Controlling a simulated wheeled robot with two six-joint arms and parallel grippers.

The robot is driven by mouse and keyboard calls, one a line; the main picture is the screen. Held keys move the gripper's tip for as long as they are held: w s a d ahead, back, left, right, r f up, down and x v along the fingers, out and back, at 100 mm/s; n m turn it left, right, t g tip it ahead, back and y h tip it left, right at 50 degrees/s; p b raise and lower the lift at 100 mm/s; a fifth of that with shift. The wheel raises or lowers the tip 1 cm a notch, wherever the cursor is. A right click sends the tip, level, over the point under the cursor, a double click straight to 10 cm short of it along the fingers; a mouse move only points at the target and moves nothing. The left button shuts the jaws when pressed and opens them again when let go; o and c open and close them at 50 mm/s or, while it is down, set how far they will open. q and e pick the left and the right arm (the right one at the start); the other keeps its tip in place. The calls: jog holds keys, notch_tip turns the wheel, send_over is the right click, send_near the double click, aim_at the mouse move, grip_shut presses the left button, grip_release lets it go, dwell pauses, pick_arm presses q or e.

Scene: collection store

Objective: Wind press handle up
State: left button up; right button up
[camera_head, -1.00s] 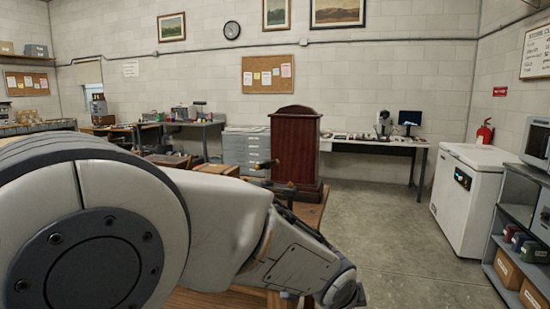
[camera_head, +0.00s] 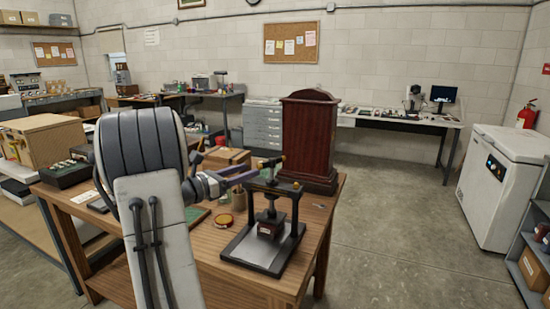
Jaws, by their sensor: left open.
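A small black screw press (camera_head: 262,252) stands on the wooden table (camera_head: 215,262). It has two upright posts, a crossbar and a central screw. Its handle (camera_head: 270,162) is a short bar across the top of the screw, with a light brass-coloured end. My right gripper is out of view.
A tall dark red wooden case (camera_head: 309,140) stands right behind the press. A small round tin (camera_head: 224,220) and a pot (camera_head: 239,199) are left of it. A wooden box (camera_head: 42,140) is at the left.

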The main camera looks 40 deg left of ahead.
aim_at(269, 162)
pick_arm(q)
jog(key=w, duration=0.2)
jog(key=w+p, duration=0.1)
jog(key=w, duration=0.2)
jog(key=w+d+p, duration=0.1)
jog(key=w, duration=0.2)
jog(key=shift+w, duration=0.2)
jog(key=shift+w+d+p, duration=0.15)
jog(key=shift+w+p, duration=0.15)
jog(key=shift+w, duration=0.25)
grip_shut()
